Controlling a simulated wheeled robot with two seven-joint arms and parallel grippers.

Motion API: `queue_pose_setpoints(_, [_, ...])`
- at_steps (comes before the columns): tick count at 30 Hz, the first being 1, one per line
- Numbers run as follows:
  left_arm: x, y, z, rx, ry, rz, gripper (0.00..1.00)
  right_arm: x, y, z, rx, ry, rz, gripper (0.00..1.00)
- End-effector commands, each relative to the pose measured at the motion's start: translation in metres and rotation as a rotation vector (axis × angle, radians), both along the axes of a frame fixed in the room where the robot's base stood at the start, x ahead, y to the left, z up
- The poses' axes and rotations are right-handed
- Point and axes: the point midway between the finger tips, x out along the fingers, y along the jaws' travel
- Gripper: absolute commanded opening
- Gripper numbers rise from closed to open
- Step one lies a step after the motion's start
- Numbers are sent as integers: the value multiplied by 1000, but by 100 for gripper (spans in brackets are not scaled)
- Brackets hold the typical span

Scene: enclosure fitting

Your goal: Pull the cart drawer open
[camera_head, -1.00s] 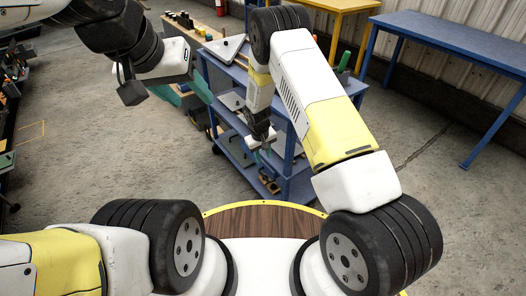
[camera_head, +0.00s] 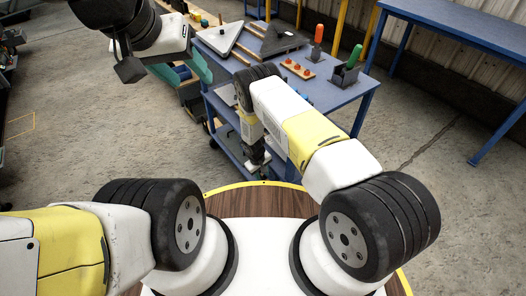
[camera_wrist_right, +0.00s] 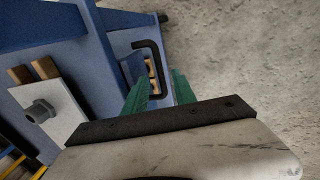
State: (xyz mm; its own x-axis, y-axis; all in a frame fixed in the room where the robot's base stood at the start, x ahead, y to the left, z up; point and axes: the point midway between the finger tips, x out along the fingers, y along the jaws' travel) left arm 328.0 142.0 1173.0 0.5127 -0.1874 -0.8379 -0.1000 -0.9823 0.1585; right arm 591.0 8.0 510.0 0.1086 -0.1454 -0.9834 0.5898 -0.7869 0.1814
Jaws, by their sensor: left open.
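The blue cart (camera_head: 340,92) stands in front of me, with a top and lower shelves. In the right wrist view a dark bracket handle (camera_wrist_right: 157,56) sticks out from a blue face of the cart, which I take to be the drawer front. My right gripper (camera_wrist_right: 160,92) is open, its two green fingers on either side of the handle's near end; whether they touch it I cannot tell. In the head view my right gripper (camera_head: 258,172) is low at the cart's near side, and the drawer is hidden. My left gripper (camera_head: 184,68) is open and empty at the cart's left.
The cart top carries a grey wedge-shaped piece (camera_head: 277,40), a board with red knobs (camera_head: 297,68) and a dark holder with a green-handled tool (camera_head: 350,66). A blue table (camera_head: 460,40) stands at the right. The floor between is clear.

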Motion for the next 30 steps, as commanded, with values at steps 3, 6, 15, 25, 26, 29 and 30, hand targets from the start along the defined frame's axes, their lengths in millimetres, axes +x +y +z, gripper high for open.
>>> queue_pose_setpoints(3, [0, 0, 0, 0, 0, 0, 51, 1, -3, -15, 0, 1, -1, 33])
queue_pose_setpoints(6, [0, 0, 0, 0, 0, 0, 51, 2, -3, -20, 0, 0, -1, 33])
queue_pose_setpoints(15, [0, 0, 0, 0, 0, 0, 51, 2, -3, -22, 0, 0, -1, 31])
queue_pose_setpoints(25, [0, 0, 0, 0, 0, 0, 51, 3, -3, -22, 0, 0, -1, 0])
queue_pose_setpoints(26, [0, 0, 0, 0, 0, 0, 51, 3, -3, -22, 0, 0, -1, 0])
queue_pose_setpoints(29, [0, 0, 0, 0, 0, 0, 51, 3, -3, -22, 0, 0, -1, 0])
queue_pose_setpoints(30, [0, 0, 0, 0, 0, 0, 51, 3, -3, -22, 0, 0, -1, 0])
